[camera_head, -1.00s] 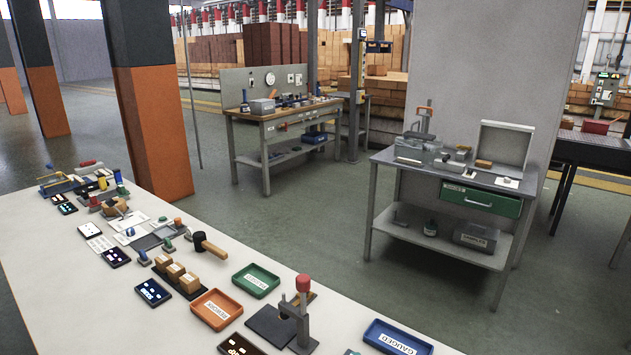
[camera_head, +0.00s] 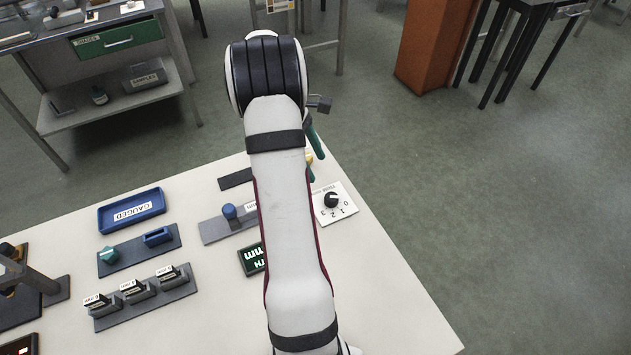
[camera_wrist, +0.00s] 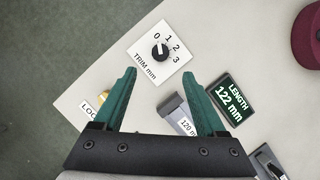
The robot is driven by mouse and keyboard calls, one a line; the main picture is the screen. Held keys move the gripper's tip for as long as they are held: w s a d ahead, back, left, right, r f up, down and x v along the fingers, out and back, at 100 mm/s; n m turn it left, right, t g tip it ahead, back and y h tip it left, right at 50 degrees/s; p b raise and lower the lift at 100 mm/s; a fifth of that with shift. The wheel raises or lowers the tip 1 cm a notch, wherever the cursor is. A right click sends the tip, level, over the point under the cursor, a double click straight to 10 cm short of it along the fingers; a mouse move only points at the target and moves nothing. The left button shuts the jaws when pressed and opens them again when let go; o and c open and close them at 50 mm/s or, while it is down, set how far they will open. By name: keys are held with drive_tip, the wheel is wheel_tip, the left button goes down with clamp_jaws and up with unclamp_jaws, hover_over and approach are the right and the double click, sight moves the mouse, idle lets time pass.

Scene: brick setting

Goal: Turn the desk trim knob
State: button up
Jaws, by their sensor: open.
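The trim knob (camera_head: 332,199) is a black round dial on a white square plate marked 0 to 3, near the table's right edge. In the wrist view the knob (camera_wrist: 160,53) sits just beyond my fingertips, and its pale pointer line seems to lie near the 0. My gripper (camera_wrist: 158,77) is open, its two green fingers apart with nothing between them. In the head view my arm hides most of the gripper. A dark display (camera_wrist: 231,101) to the right of the fingers reads LENGTH 122 mm.
A grey slide with a blue knob (camera_head: 229,211) lies left of my arm. A yellow piece (camera_wrist: 103,98) with a partly hidden label is by the left finger. A blue tray (camera_head: 131,210) and block racks stand further left. The table is clear right of the knob plate.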

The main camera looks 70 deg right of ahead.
sight(331, 196)
drive_tip(key=x, duration=1.1)
drive_tip(key=shift+f, duration=0.2)
drive_tip(key=shift+c, duration=0.3)
clamp_jaws()
